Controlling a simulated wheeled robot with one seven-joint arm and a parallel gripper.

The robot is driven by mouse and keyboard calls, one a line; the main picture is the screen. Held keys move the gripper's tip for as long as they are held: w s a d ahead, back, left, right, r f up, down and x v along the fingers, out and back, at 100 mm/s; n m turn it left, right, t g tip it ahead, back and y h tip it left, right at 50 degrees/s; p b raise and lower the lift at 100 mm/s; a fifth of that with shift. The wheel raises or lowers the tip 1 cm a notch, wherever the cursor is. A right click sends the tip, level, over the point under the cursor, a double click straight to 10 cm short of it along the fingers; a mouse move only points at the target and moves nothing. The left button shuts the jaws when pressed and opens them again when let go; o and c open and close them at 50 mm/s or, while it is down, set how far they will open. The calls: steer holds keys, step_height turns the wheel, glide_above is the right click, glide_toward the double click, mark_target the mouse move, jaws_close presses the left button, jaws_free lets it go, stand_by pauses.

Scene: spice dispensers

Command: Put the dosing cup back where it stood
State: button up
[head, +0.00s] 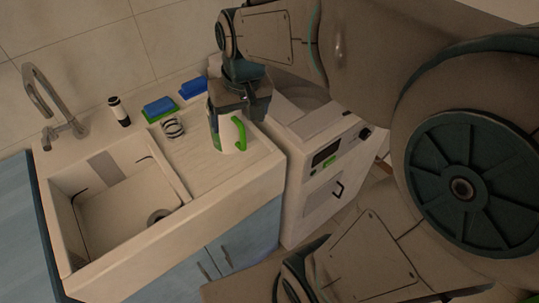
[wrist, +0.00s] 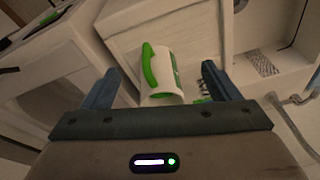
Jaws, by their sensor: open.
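The dosing cup appears to be the white cup with a green handle (head: 228,134), standing upright on the ribbed drainboard right of the sink basin. Its handle faces right in the head view. In the wrist view the cup (wrist: 166,78) lies between my two spread fingers, with clear gaps on both sides. My gripper (wrist: 159,68) is open. In the head view my gripper (head: 238,104) is directly above and around the cup's upper part, hiding its rim. I see no finger pressed on the cup.
A coiled dark ring-shaped item (head: 173,128) stands left of the cup. A blue-and-green sponge (head: 160,107), another blue item (head: 194,87) and a black-and-white bottle (head: 119,111) line the back. The sink basin (head: 118,195) and faucet (head: 42,92) are left. A white appliance (head: 322,185) stands right.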

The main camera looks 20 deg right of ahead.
steer(key=s+d+f, duration=0.2)
steer(key=s+f, duration=0.1)
steer(key=s, duration=0.7)
steer(key=shift+s+d+t+h, duration=0.2)
steer(key=shift+d+t+h, duration=0.1)
steer(key=shift+d+h, duration=0.1)
stand_by(0.4)
